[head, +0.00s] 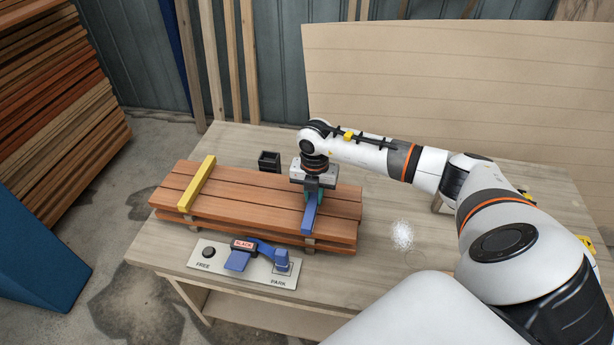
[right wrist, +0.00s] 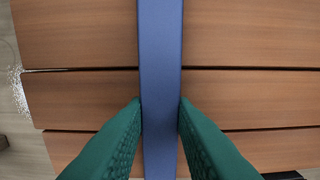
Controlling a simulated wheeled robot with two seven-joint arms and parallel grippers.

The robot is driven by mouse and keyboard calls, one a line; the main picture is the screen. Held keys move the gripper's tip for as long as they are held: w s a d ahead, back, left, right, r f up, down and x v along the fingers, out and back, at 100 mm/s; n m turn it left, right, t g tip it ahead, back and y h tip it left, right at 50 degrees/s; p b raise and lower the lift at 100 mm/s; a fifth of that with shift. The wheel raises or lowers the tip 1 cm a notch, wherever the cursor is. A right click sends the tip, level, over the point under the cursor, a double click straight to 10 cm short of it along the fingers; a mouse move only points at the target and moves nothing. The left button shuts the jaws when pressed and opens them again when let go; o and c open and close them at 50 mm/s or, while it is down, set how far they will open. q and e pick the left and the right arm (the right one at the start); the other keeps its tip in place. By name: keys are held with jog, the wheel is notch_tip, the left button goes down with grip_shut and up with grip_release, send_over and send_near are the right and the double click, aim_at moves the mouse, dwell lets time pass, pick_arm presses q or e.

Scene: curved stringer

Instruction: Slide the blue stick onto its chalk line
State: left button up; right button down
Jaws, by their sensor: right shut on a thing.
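The blue stick (head: 310,212) lies across the stacked reddish boards near their right end. In the right wrist view the blue stick (right wrist: 160,50) runs straight up the picture over the board gaps. My right gripper (head: 313,190) is over the stick from above, and its green fingers (right wrist: 160,118) are closed against both sides of it. I cannot make out a chalk line on the boards; the stick, gripper and arm cover part of them. My left gripper is not in view.
A yellow stick (head: 197,184) lies across the boards' left end. In front is a panel (head: 208,256) marked FREE and PARK with a blue lever (head: 258,249), its end on the PARK side. A black box (head: 269,161) stands behind the boards. White powder (head: 402,235) lies on the table at right.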

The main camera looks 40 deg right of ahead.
jog(key=shift+s+d, duration=0.35)
jog(key=shift+s, duration=0.05)
jog(key=c, duration=1.1)
grip_release()
jog(key=shift+c, duration=0.2)
jog(key=shift+r, duration=0.1)
notch_tip(320, 180, up, 12)
